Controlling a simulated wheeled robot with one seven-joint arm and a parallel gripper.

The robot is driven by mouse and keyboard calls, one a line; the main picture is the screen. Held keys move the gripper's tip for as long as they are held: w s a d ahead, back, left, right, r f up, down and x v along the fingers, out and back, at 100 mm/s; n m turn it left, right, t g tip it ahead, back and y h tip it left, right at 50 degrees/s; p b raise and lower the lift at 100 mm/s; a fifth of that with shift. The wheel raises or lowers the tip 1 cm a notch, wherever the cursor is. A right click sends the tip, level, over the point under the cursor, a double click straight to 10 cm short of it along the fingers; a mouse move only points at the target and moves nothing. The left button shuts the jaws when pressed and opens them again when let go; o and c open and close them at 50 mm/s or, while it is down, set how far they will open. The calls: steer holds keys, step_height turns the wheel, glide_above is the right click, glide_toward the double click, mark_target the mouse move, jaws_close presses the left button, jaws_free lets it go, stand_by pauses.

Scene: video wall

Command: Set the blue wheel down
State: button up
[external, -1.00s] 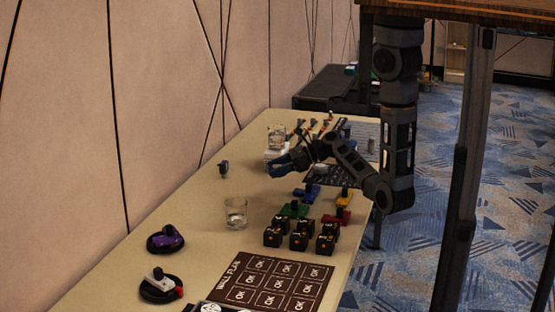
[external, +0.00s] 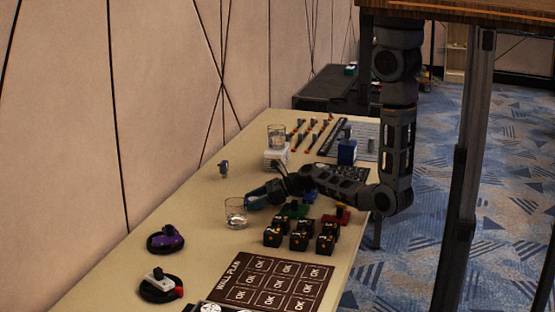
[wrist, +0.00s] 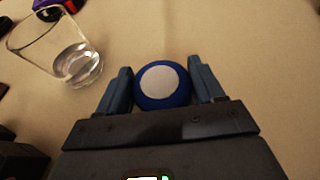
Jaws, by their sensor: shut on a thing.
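The blue wheel (wrist: 163,100) with a pale round hub is between the two fingers of my gripper (wrist: 158,68) in the wrist view. My gripper is shut on it, a finger on each side. In the external view my gripper (external: 258,196) is low over the beige table (external: 190,205), just behind a clear glass. The wheel is hard to make out there beside the fingers. I cannot tell whether the wheel touches the table.
The clear glass (external: 236,213) stands close to my gripper; it also shows in the wrist view (wrist: 62,55). A purple-topped piece (external: 168,237) lies nearer. Table left of the glass is bare.

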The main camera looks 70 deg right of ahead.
steer(key=shift+f, duration=0.15)
steer(key=o, duration=1.1)
steer(key=shift+r, duration=0.25)
steer(key=v, duration=1.2)
steer(key=shift+d+f, duration=0.1)
